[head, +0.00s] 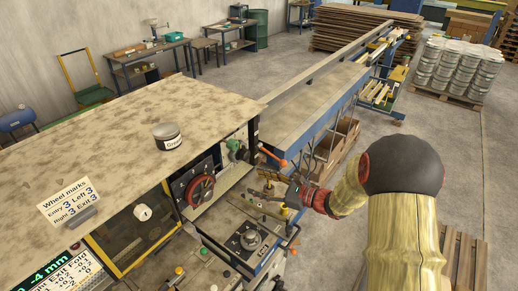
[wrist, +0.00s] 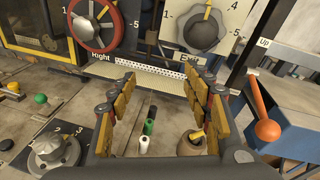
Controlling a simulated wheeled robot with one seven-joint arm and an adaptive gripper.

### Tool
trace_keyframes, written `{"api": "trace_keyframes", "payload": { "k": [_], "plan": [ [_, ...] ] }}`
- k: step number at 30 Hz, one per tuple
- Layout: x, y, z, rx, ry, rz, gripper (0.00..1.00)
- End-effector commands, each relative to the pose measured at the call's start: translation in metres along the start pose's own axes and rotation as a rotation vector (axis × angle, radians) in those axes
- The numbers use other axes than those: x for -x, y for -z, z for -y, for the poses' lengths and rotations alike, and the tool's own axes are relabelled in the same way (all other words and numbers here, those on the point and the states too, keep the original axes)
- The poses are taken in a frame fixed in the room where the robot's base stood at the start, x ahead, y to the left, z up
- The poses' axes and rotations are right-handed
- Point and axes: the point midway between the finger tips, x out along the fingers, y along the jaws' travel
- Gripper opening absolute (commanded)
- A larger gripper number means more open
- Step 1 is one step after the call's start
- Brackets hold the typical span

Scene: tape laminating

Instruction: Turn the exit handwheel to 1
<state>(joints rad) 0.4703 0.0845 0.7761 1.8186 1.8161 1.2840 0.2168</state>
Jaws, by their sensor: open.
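In the wrist view, the exit handwheel (wrist: 204,32) is a dark grey lobed knob on a pale plate marked 1 at left and 5 at right. Its yellow mark points up, about midway between them. The label below it is partly hidden by my right finger. My gripper (wrist: 168,85) is open and empty, its yellow padded fingers apart, below and in front of the plate, not touching the wheel. In the head view my gripper (head: 292,193) is at the machine's right end. A sign (head: 70,203) there reads Entry 3, Left 3, Right 3, Exit 3.
A red handwheel (wrist: 93,24) labelled Right is left of the exit wheel. An orange-knobbed lever (wrist: 266,128) marked Up stands at right. A large tabletop (head: 120,140) overhangs.

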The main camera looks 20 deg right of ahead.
Motion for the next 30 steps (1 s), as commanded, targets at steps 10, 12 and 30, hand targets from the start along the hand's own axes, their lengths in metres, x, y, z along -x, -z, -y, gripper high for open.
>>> {"api": "trace_keyframes", "payload": {
  "k": [10, 12, 30],
  "plan": [
    [-0.005, -0.036, 0.052, -0.092, 0.153, 0.124, 0.5],
    [-0.013, -0.037, 0.054, -0.091, 0.153, 0.124, 0.5],
    [-0.074, -0.044, 0.063, -0.089, 0.154, 0.122, 0.5]
  ]
}}
